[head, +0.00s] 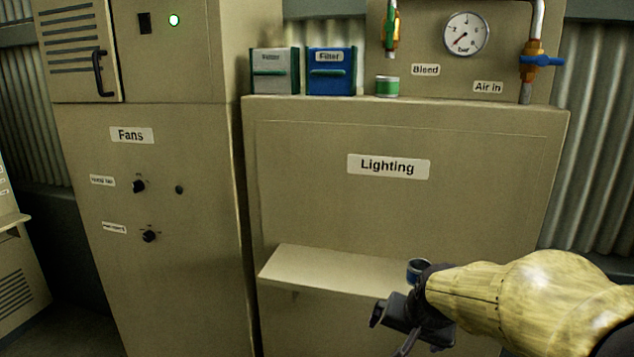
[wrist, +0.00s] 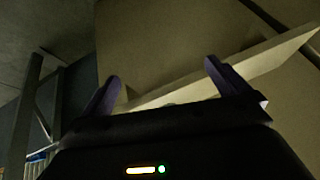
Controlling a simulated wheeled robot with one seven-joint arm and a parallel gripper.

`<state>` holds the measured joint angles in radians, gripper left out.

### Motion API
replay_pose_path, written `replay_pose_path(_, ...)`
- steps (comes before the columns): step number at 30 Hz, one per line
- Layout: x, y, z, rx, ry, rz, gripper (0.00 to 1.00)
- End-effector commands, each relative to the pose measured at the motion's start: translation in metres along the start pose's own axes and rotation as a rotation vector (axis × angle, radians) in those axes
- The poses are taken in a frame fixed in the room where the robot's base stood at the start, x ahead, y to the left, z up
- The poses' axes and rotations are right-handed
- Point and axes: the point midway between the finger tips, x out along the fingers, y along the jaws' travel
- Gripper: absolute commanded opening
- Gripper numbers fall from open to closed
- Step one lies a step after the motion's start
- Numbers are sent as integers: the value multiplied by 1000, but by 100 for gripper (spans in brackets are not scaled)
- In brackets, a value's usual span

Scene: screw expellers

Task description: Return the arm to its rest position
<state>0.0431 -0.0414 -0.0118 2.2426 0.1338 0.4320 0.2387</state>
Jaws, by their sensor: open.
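My gripper (head: 388,330) is at the lower right in the head view, in front of the cabinet labelled Lighting (head: 388,166) and close to its shelf (head: 325,270). In the wrist view its two fingers (wrist: 162,90) stand wide apart with nothing between them, so it is open and empty. The shelf edge (wrist: 270,57) shows beyond the fingers in the wrist view. My yellow arm comes in from the right and hides the right part of the shelf.
A small blue cup-like item (head: 418,268) shows just behind my wrist. A grey filter box (head: 275,72), a blue filter box (head: 331,72) and a green can (head: 387,86) stand on the cabinet top. A cabinet labelled Fans (head: 132,135) stands left. The shelf's left part is clear.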

Motion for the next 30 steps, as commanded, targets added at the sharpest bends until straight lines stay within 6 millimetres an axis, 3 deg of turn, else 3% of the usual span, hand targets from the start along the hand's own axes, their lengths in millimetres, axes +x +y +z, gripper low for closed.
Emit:
replay_pose_path(1,14,10,31,-76,-61,28,100)
replay_pose_path(3,27,23,67,-184,-131,55,100)
replay_pose_path(6,37,39,110,-310,-214,77,100)
replay_pose_path(9,41,48,134,-385,-263,85,100)
replay_pose_path(30,42,50,139,-402,-273,87,100)
